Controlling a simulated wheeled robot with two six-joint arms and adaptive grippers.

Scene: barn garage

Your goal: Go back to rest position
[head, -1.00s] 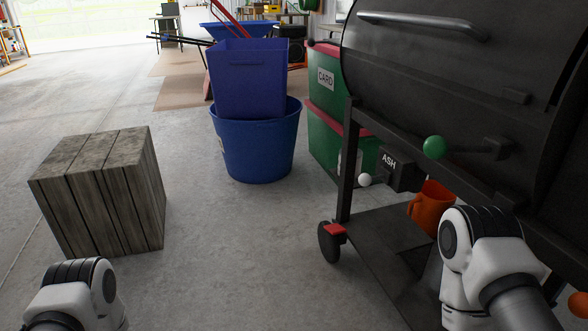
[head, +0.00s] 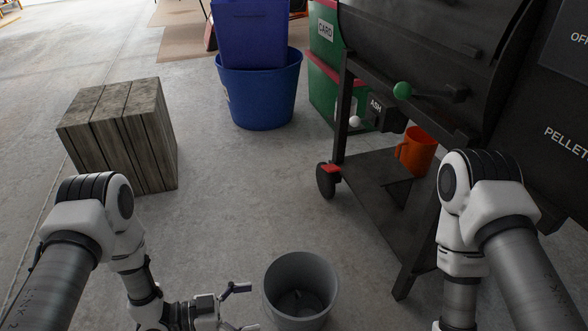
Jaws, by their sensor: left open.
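My left gripper (head: 240,307) is low in the head view, just left of a grey bucket (head: 301,262). Its two fingers are spread apart and nothing shows between them. My left arm comes in from the left and bends down to it. My right arm stands at the right in front of the black grill, bent downward. The right gripper is below the picture edge and hidden. The grey bucket is upright on the floor, with something small and dark at its bottom.
A black grill (head: 425,45) with a lower shelf (head: 382,186) and an orange mug (head: 417,152) stands at the right. A wooden crate (head: 122,130) is at the left. A blue tub (head: 262,95) and green boxes (head: 327,85) are behind. The middle floor is clear.

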